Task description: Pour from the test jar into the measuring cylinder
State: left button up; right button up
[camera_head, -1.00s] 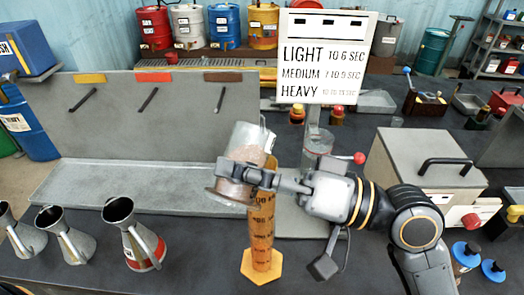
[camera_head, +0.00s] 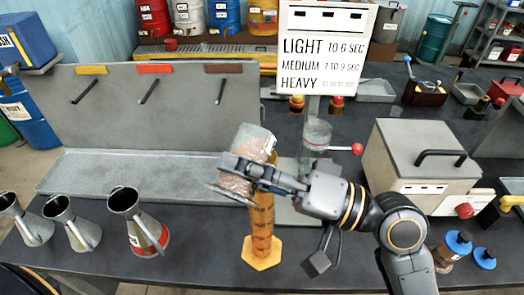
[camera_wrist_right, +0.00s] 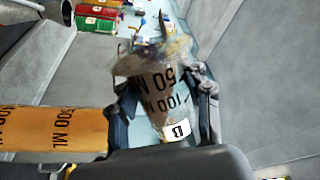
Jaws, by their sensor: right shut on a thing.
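My right gripper (camera_head: 245,175) is shut on the test jar (camera_head: 252,143), a clear jar with a pinkish tint in its lower part. The jar is tilted, its wide disc-like end low at the left and its other end at the upper right. The measuring cylinder (camera_head: 262,218) stands upright on a yellow hexagonal foot, amber with black marks. The jar and gripper hide its top, so I cannot tell if liquid is flowing. In the right wrist view the jar (camera_wrist_right: 160,85) shows marks between the fingers, with the cylinder (camera_wrist_right: 50,130) at the left. My left gripper is out of view.
Three metal jugs (camera_head: 137,222) stand at the front left. A grey tray (camera_head: 130,175) lies behind them. A sign (camera_head: 325,50) on a post and a glass vessel (camera_head: 317,135) stand behind my gripper. A grey box with a handle (camera_head: 420,155) is at the right.

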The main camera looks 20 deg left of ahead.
jog(key=shift+f+m+t+p, duration=0.3)
jog(key=shift+m+p, duration=0.35)
jog(key=shift+m, duration=0.45)
dwell(1.2)
jog(key=shift+w+r+m+t+y+p, duration=0.2)
jog(key=shift+r+m+t+p, duration=0.4)
jog(key=shift+m+p, duration=1.05)
jog(key=shift+w+r+m+t+y+p, duration=0.1)
jog(key=shift+w+r+m+t+p, duration=0.2)
jog(key=shift+r+m+p, duration=0.9)
dwell(2.3)
jog(key=shift+f+m+p, duration=0.25)
jog(key=shift+p, duration=0.8)
jog(key=f+n+b, duration=0.1)
jog(key=n+b, duration=0.1)
jog(key=b, duration=0.1)
jog(key=f+n+g+b, duration=0.1)
jog(key=n+b, duration=0.1)
jog(key=b, duration=0.1)
jog(key=s+f+n+b, duration=0.1)
jog(key=f+n+b, duration=0.1)
jog(key=shift+g+b, duration=0.4)
jog(key=shift+w+r+n+p, duration=0.1)
jog(key=shift+r+n+p, duration=0.25)
jog(key=shift+r, duration=0.2)
